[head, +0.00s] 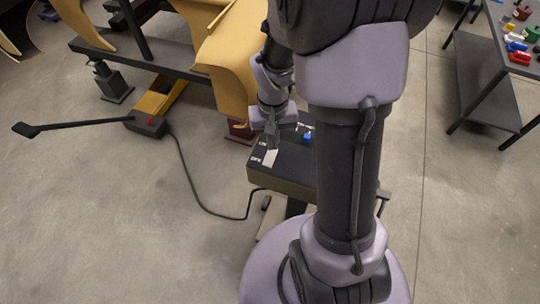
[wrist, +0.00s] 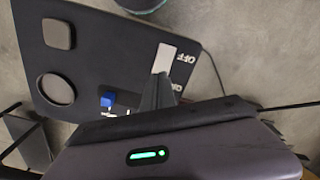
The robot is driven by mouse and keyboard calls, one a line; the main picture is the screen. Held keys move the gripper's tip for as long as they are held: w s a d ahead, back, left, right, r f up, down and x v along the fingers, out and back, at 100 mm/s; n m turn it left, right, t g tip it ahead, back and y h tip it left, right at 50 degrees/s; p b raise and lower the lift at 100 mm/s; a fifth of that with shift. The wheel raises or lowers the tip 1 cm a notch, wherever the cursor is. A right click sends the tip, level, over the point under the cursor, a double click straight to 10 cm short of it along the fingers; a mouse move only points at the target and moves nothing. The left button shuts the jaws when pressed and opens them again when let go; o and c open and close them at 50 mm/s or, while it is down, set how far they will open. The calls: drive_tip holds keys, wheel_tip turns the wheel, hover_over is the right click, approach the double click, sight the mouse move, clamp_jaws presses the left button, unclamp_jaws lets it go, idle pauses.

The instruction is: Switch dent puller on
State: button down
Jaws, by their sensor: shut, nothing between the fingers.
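The dent puller's dark control box (head: 290,180) stands below my arm, and its top fills the left of the wrist view (wrist: 105,45). A pale rectangular switch piece (head: 270,158) sits on that top between the ON and OFF labels; in the wrist view (wrist: 163,58) it lies beside OFF. My gripper (head: 271,142) is shut and empty, pointing down at the ON end of the switch. Its fingers (wrist: 158,90) partly cover the ON label and the near end of the switch. I cannot tell whether the tips touch it.
A blue knob (wrist: 107,99), a round dial (wrist: 57,90) and a square button (wrist: 58,34) share the panel. A cable runs to a small box with a long rod (head: 148,125) on the floor. Yellow car shells (head: 228,60) stand behind; a tool table (head: 485,75) stands right.

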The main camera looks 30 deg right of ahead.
drive_tip(key=shift+f+b, duration=0.85)
drive_tip(key=shift+f, duration=0.1)
idle(0.4)
wheel_tip(320, 180, up, 7)
drive_tip(key=p, duration=0.6)
drive_tip(key=shift+r, duration=0.15)
drive_tip(key=s+a+r+t+y+b, duration=0.2)
drive_tip(key=s+a+r+t+b, duration=0.3)
drive_tip(key=s+a+r, duration=0.6)
drive_tip(key=a+r+b, duration=0.1)
drive_tip(key=a+r, duration=0.1)
drive_tip(key=a, duration=0.1)
drive_tip(key=shift+s+a+r+t, duration=0.15)
drive_tip(key=shift+a+r+t, duration=0.15)
drive_tip(key=shift+r+t, duration=0.1)
